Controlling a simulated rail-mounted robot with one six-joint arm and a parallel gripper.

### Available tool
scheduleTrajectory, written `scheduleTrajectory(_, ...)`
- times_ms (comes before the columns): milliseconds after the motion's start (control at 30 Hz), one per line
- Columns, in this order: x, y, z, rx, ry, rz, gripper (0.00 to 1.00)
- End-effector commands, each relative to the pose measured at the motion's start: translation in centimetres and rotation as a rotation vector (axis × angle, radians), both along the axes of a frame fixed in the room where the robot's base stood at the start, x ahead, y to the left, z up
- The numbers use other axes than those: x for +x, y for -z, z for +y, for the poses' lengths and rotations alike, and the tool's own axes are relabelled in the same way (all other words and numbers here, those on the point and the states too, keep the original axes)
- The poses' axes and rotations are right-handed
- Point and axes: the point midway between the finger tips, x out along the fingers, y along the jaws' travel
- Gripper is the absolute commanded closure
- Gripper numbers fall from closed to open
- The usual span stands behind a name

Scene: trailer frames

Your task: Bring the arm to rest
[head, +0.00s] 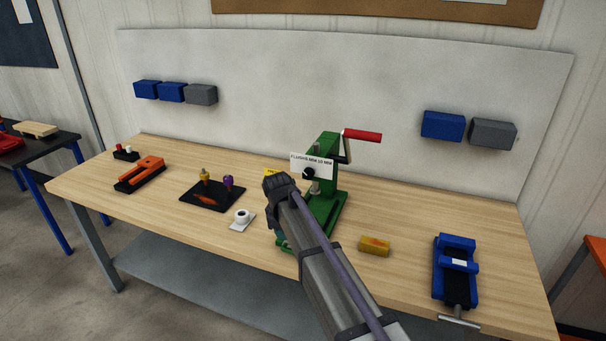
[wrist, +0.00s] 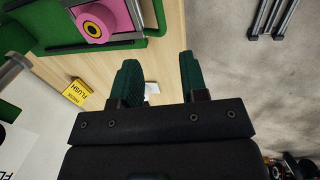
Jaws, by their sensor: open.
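My gripper (wrist: 160,78) shows in the wrist view with its two dark green fingers apart and nothing held between them. It hangs over the front edge of the wooden bench (head: 120,185), with bench top on one side and floor on the other. In the head view my arm reaches up from the bottom and hides most of the gripper. The green press (head: 325,212) with a red handle (head: 362,136) stands just behind my arm. In the wrist view a pink part with a yellow ring (wrist: 95,22) sits on the green press, apart from the fingers.
A yellow block (head: 375,245) and a blue vise (head: 455,270) lie right of my arm. A white cup-like piece (head: 241,216), a black tray (head: 212,194) and an orange tool (head: 140,174) lie left.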

Motion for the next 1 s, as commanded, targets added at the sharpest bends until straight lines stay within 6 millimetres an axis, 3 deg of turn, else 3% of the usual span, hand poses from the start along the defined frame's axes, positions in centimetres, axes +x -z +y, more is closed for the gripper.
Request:
scheduleTrajectory(67, -0.4, 0.0, -0.1, 0.016, 0.094, 0.007, 0.60)
scheduleTrajectory(133, -4.4, 0.2, -1.9, 0.051, 0.280, 0.033, 0.60)
scheduleTrajectory(400, -20.8, 2.4, -20.5, 0.143, 1.054, 0.122, 0.60)
scheduleTrajectory(500, -24.8, 3.0, -25.1, 0.158, 1.185, 0.133, 0.60)
scheduleTrajectory(600, -25.7, 3.3, -28.0, 0.165, 1.253, 0.129, 0.60)
scheduleTrajectory(667, -25.3, 3.3, -28.7, 0.166, 1.268, 0.128, 0.60)
scheduleTrajectory(1000, -25.2, 3.2, -28.7, 0.165, 1.266, 0.127, 0.60)
